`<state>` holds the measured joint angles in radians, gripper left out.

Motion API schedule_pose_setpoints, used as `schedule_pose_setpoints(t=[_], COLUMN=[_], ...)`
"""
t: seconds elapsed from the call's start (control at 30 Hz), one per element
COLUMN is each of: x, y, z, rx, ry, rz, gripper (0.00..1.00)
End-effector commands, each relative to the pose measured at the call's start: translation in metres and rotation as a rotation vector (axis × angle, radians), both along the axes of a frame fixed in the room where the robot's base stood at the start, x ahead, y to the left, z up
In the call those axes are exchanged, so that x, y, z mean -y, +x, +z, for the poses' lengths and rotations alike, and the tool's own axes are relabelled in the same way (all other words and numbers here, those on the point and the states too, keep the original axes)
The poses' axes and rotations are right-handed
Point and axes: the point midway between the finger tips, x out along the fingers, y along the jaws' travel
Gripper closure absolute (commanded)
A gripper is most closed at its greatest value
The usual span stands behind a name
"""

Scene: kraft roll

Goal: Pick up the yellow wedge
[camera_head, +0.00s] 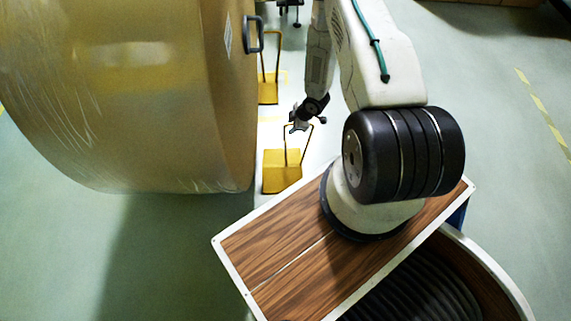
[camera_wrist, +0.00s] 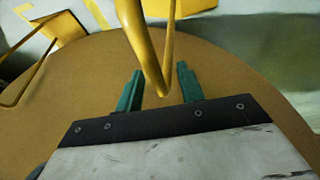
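The nearer yellow wedge (camera_head: 281,172) sits on the floor by the base of the kraft roll, its thin bent handle standing up. A second yellow wedge (camera_head: 268,92) with a similar handle lies farther back along the roll. My gripper (camera_head: 305,118) is beside the top of the nearer wedge's handle. In the wrist view my gripper (camera_wrist: 159,88) is open, with a green finger on each side of a yellow handle (camera_wrist: 147,55). Gaps show between handle and fingers. Another yellow wedge (camera_wrist: 58,30) shows at the upper left there.
The large wrapped kraft roll (camera_head: 120,90) stands at the left, close to the wedges; its brown end face (camera_wrist: 225,75) fills much of the wrist view. A dark grey handle (camera_head: 253,34) sits at the roll's edge. Open green floor lies to the right.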

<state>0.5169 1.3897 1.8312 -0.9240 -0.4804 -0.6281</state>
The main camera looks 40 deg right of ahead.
Motion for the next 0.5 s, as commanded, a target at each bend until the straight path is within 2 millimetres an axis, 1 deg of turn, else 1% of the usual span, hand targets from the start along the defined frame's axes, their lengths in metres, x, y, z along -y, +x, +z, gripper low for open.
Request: schedule_pose_setpoints(t=[0.2, 0.23, 0.33, 0.37, 0.5], x=[0.0001, 0.0001, 0.0002, 0.0002, 0.0002], y=[0.0008, 0.0008, 0.0007, 0.0007, 0.0007], z=[-0.0006, -0.0006, -0.0005, -0.0005, -0.0004], rx=[0.001, 0.001, 0.001, 0.001, 0.001], ry=[0.0, 0.0, 0.0, 0.0, 0.0], rz=[0.0, 0.0, 0.0, 0.0, 0.0], gripper=[0.62, 0.68, 0.95, 1.0, 1.0])
